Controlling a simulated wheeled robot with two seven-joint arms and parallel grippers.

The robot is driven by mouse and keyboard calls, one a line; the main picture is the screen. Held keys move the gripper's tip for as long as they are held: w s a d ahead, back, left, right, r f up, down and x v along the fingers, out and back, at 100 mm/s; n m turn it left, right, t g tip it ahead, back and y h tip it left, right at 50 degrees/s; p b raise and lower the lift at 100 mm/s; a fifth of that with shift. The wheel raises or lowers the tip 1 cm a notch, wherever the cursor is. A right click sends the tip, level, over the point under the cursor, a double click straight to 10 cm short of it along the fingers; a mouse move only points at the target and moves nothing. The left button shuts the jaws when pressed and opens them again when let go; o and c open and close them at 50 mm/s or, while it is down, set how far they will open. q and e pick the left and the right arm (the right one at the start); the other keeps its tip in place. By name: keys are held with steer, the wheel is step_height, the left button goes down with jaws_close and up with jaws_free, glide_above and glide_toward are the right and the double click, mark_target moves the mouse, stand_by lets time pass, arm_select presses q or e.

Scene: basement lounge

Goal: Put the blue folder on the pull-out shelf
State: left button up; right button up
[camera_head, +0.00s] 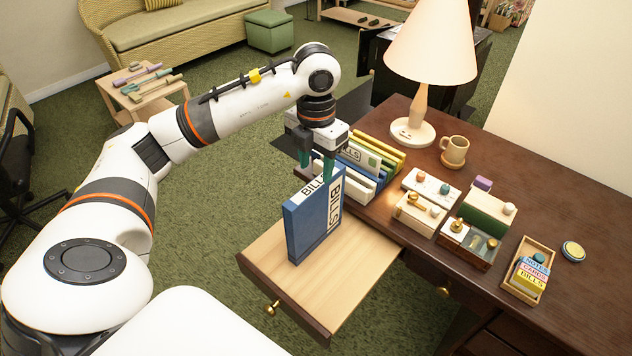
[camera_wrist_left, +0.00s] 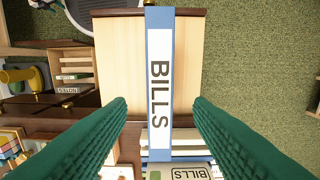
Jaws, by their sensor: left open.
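The blue folder (camera_head: 312,222), labelled BILLS, stands upright on the pull-out shelf (camera_head: 360,262), which juts from the front of the dark desk. In the left wrist view the folder (camera_wrist_left: 159,92) shows its spine between my fingers, with the pale shelf (camera_wrist_left: 118,50) on both sides. My left gripper (camera_head: 318,160) is open just above the folder's top, its green fingertips near the upper edge. In the wrist view the fingers (camera_wrist_left: 160,110) are wide apart, with gaps on both sides of the spine. My right gripper is not in view.
A rack of folders (camera_head: 375,165) stands on the desk just behind the shelf. A lamp (camera_head: 425,70), a mug (camera_head: 454,150), several small boxes (camera_head: 486,212) and a label tray (camera_head: 529,275) fill the desk's top. The shelf's right part is bare.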

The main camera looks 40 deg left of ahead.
arm_select(q)
steer(key=shift+r, duration=2.05)
